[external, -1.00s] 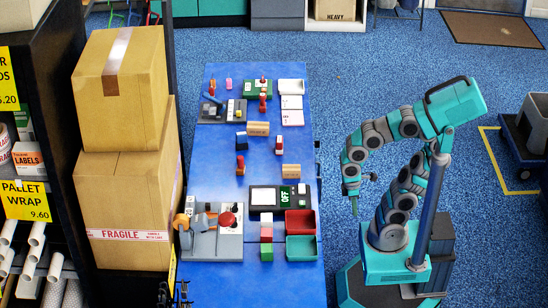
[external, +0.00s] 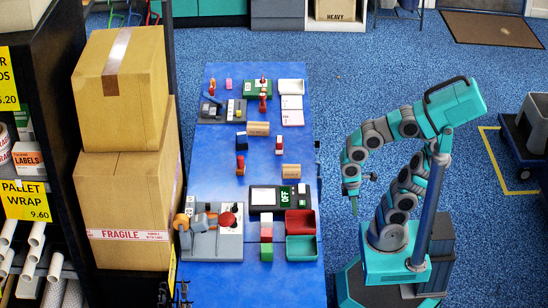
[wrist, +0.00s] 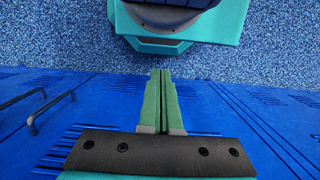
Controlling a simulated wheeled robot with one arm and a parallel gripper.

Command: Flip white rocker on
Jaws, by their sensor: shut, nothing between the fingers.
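A black switch unit (external: 254,208) lies on the blue table, with a pale plate (external: 264,197) on its left and a green panel (external: 285,197) marked "OFF" to the right of that. A small white piece (external: 302,188) at its right end may be the white rocker; its tilt is too small to tell. My gripper (external: 354,211) hangs fingers down, off the right edge of the table and apart from the unit. In the wrist view my gripper (wrist: 160,73) has its green fingers together with nothing between them. The switch unit is not in the wrist view.
The blue table (external: 210,175) also holds a grey panel with a red knob (external: 228,219), a red tray (external: 300,223), a teal tray (external: 301,248) and wooden blocks (external: 258,128). Tall cartons (external: 120,190) stand to its left. Blue floor is clear between table and my base.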

